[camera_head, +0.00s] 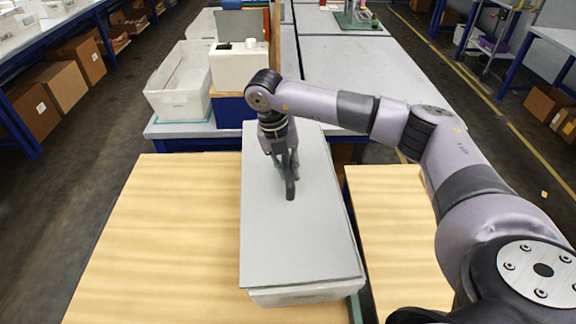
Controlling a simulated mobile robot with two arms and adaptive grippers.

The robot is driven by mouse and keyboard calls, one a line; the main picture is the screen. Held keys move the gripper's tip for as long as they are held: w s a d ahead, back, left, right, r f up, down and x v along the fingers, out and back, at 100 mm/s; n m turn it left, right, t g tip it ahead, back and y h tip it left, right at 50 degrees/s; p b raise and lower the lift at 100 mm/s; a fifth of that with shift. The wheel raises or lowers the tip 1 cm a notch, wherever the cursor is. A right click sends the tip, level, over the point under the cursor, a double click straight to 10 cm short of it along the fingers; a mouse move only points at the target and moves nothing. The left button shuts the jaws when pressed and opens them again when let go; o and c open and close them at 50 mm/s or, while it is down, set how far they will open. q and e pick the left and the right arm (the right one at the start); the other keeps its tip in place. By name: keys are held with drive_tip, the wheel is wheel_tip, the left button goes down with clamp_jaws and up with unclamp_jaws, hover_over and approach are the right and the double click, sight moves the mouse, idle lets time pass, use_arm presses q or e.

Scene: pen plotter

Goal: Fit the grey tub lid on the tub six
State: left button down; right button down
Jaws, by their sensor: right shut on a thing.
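The grey tub lid (298,238) is a long flat panel, lying over a pale tub (303,296) in the middle of the view. The tub's near wall shows below the lid's near edge, and a thin strip of it shows along the right side. I cannot tell whether the lid is seated on the rim or slightly above it. My right gripper (290,178) reaches down from above and is shut on the lid at its far half; the grip point is partly hidden by the fingers. My left gripper is not in view.
Wooden tabletop lies bare left (165,235) and right of the tub. Behind stands a grey bench with a white open bin (180,82) and a white box (238,68) on a blue base. Shelves with cardboard boxes (62,86) line the left aisle.

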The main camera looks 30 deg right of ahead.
drive_tip(key=c, duration=1.4)
unclamp_jaws()
drive_tip(key=shift+c, duration=0.2)
drive_tip(key=v, duration=1.2)
drive_tip(key=shift+d, duration=0.1)
